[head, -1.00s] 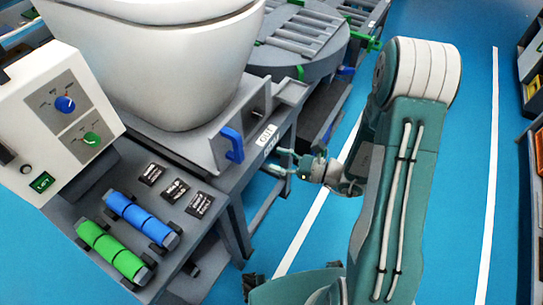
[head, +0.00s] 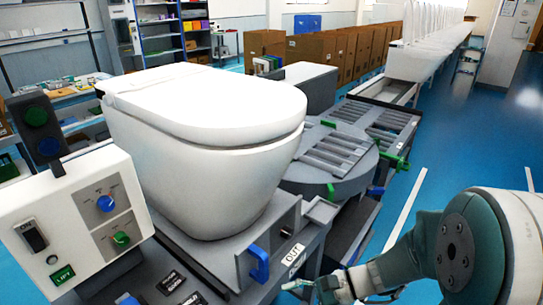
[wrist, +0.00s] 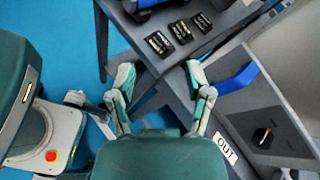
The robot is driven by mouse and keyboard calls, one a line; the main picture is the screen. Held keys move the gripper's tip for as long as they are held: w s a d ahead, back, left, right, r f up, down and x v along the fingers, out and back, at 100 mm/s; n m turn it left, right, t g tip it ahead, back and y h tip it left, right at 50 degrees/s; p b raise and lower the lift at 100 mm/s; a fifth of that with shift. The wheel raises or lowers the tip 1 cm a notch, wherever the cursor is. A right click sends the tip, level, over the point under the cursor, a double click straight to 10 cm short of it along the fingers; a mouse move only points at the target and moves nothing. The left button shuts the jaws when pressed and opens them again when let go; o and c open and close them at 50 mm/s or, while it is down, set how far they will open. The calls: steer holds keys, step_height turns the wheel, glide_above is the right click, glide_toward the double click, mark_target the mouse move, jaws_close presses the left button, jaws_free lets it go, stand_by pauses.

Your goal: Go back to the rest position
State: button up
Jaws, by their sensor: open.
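My gripper shows in the wrist view (wrist: 158,85) with its two fingers spread apart and nothing between them. Beyond the fingers are the grey bench edge and the blue floor. In the head view my gripper (head: 312,287) is at the lower edge, partly cut off, to the right of the test bench and below its OUT sign. My arm is folded at the lower right of the head view.
A white toilet (head: 205,150) stands on the bench beside a control box (head: 75,220) with blue and green knobs. A round roller turntable (head: 335,165) and conveyor lie behind. Cardboard boxes (head: 325,55) line the back. Blue floor (head: 455,165) is clear at right.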

steer(key=s+d+r+n+t+h, duration=0.6)
steer(key=s+d+r+n+h, duration=0.2)
steer(key=d+r+n+h, duration=0.2)
step_height(320, 180, up, 2)
steer(key=n+h, duration=0.2)
steer(key=h, duration=0.1)
steer(key=shift+d+r+h, duration=0.2)
steer(key=shift+d+h, duration=0.1)
steer(key=shift+d, duration=0.1)
stand_by(1.6)
